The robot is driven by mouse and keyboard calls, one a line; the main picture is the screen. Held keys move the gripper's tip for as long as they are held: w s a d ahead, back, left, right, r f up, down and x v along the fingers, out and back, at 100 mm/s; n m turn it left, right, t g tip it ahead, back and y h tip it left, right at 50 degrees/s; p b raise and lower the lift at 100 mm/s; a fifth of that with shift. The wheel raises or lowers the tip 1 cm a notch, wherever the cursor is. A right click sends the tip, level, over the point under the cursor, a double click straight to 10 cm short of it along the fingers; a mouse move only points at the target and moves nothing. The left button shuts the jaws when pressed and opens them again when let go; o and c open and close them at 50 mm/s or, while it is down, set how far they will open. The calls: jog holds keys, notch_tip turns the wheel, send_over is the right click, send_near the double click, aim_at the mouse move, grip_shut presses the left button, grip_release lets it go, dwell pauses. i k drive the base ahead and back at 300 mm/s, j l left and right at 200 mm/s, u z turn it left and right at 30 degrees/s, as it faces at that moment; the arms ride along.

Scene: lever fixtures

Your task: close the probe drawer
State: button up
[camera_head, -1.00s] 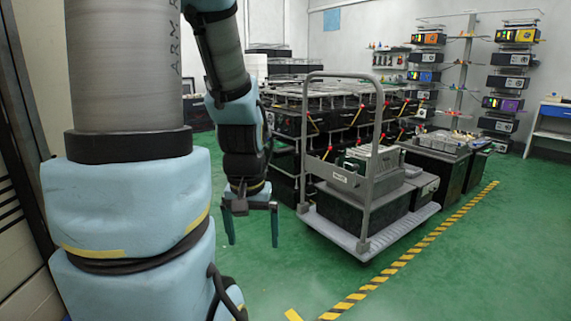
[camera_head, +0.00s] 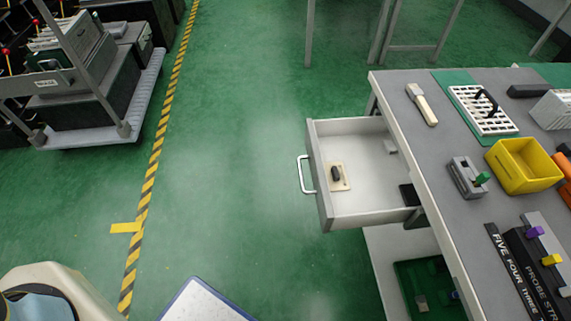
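The probe drawer (camera_head: 322,198) is pulled out from the left side of a grey workbench (camera_head: 408,140), in the middle of the head view. Its white metal handle (camera_head: 302,175) is on the left face, pointing toward the open floor. Inside lie a small beige block with a dark knob (camera_head: 337,176) and a dark item near the bench end. My gripper is out of the picture now, so its distance from the drawer and its state are hidden.
Green floor (camera_head: 235,130) left of the drawer is clear. A loaded cart (camera_head: 90,140) stands at upper left beyond yellow-black tape (camera_head: 152,165). The bench top carries a yellow bin (camera_head: 523,167), a white rack (camera_head: 483,110) and a lever fixture (camera_head: 467,178). A lower shelf (camera_head: 385,258) is under the drawer.

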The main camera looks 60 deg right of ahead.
aim_at(374, 197)
jog(key=k+j+z, duration=0.15)
jog(key=z, duration=0.2)
jog(key=k+j+z, duration=0.15)
jog(key=z, duration=0.2)
jog(key=k+j+u, duration=0.25)
